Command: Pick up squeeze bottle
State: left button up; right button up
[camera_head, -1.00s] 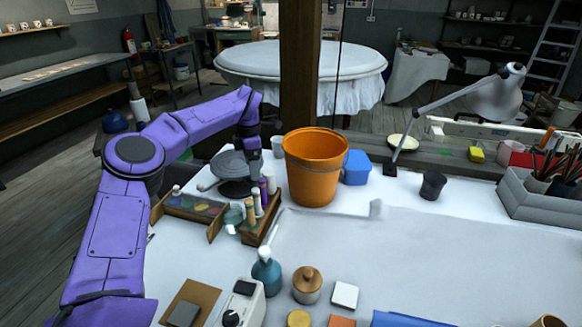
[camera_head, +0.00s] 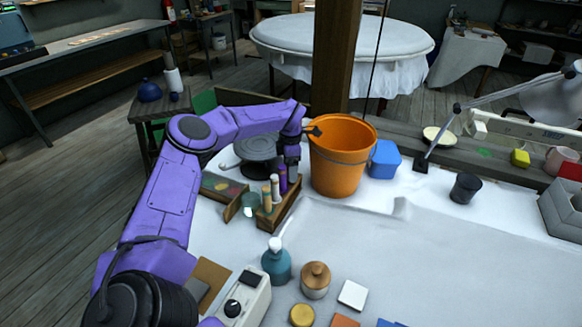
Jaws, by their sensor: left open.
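Slim bottles stand in a wooden rack (camera_head: 283,212) left of the orange bucket: a purple bottle (camera_head: 283,180), a pale bottle (camera_head: 275,188) and a yellowish one (camera_head: 266,198). A teal bottle (camera_head: 276,264) with a white top stands nearer, left of a lidded jar. I cannot tell for certain which is the squeeze bottle. My left gripper (camera_head: 292,174) is open, pointing down at the rack's far end, close beside the purple bottle. Its fingers are small and partly hidden, and I cannot tell whether they touch the bottle. My right gripper is out of view.
The orange bucket (camera_head: 339,160) stands just right of my left gripper. A dark turntable (camera_head: 256,149) is to the left. A white device (camera_head: 245,298) and a lidded jar (camera_head: 315,280) stand in front. The cloth at the middle right is clear.

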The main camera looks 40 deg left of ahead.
pick_arm(q)
jog(key=shift+f, duration=0.1)
jog(key=c, duration=0.7)
notch_tip(320, 180, up, 9)
jog(key=shift+r+b, duration=0.2)
jog(key=shift+b, duration=0.65)
jog(key=shift+r, duration=0.3)
